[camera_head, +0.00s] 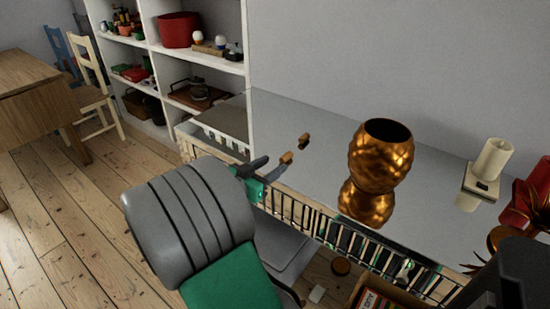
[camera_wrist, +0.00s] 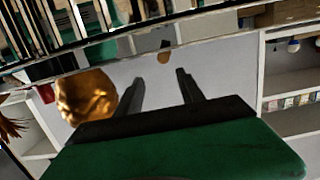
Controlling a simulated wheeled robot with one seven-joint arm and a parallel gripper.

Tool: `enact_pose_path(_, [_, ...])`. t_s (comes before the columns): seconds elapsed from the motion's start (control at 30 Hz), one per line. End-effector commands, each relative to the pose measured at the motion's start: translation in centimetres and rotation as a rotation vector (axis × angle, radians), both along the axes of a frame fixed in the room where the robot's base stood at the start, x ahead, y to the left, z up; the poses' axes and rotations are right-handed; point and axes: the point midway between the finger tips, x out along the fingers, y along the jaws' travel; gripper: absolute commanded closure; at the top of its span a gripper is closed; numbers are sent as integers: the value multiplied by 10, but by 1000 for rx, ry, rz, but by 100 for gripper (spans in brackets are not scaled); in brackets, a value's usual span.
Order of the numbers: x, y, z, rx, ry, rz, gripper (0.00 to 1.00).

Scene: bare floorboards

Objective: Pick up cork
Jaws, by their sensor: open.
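The cork (camera_head: 304,140) is a small brown piece on the glossy grey top of a low cabinet (camera_head: 330,178). A second small brown patch shows beside my fingertips in the head view; I cannot tell whether it is a reflection. In the wrist view the cork (camera_wrist: 163,57) appears beyond the gap between my two dark fingers, with a smaller brown patch just above it. My gripper (camera_head: 270,164) is open, over the left part of the cabinet top, left of and below the cork in the picture. The fingers (camera_wrist: 158,78) hold nothing and appear apart from the cork.
A faceted copper vase (camera_head: 385,160) stands right of the cork and shows left in the wrist view (camera_wrist: 88,97). A candle on a holder (camera_head: 490,165) and a red item stand farther right. White shelves (camera_head: 200,60) adjoin the left end. The top between vase and shelves is mostly clear.

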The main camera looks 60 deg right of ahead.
Motion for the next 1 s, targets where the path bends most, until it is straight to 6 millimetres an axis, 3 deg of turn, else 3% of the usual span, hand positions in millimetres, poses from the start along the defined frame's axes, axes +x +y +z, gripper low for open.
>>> enact_pose_path(0.03, [0, 0, -9, -5, 0, 1, 54])
enact_pose_path(0.23, [1, -6, -12, -11, -1, 4, 54])
enact_pose_path(0.7, [-5, -72, -22, -9, -1, 13, 54])
enact_pose_path(0.9, [-5, -74, -22, -10, 0, 13, 54])
enact_pose_path(1.0, [-6, -74, -22, -10, -1, 12, 62])
